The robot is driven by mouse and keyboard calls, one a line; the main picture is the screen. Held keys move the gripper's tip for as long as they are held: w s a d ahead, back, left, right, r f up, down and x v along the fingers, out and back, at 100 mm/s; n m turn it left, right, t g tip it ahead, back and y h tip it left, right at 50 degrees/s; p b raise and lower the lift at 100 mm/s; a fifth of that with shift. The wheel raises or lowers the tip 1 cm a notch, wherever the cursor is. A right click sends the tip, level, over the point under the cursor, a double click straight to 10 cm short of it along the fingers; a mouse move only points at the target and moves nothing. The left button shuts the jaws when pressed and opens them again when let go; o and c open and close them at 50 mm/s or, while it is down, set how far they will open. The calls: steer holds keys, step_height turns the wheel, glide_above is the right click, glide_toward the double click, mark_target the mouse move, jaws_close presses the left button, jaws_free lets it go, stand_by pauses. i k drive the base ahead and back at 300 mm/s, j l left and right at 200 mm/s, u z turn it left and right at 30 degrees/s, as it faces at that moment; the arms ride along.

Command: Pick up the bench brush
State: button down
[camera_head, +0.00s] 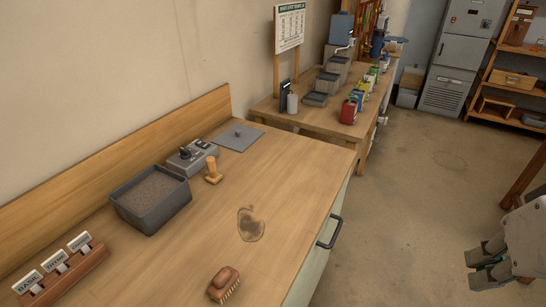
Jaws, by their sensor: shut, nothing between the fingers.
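The bench brush (224,279) lies near the front edge of the wooden workbench, at the bottom middle of the view. It has a reddish-brown wooden body with a rounded grip on top and pale bristles along its lower right side. My gripper (477,269) is at the lower right, over the floor and well to the right of the bench. It is shut and empty, far apart from the brush.
The workbench (285,195) also bears a grey soil tray (150,219), a grey device (191,158), a small wooden stamp-like tool (213,170) and a label holder (66,275). A dark stain (250,224) lies behind the brush. A black handle (331,232) sticks out from the bench front.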

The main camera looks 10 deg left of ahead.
mark_target(224, 282)
steer(key=k+l+u, duration=0.15)
steer(key=u, duration=0.25)
steer(key=k+l+u, duration=0.15)
steer(key=u, duration=0.25)
steer(key=k+l+u, duration=0.1)
steer(key=u, duration=0.3)
steer(key=k, duration=0.05)
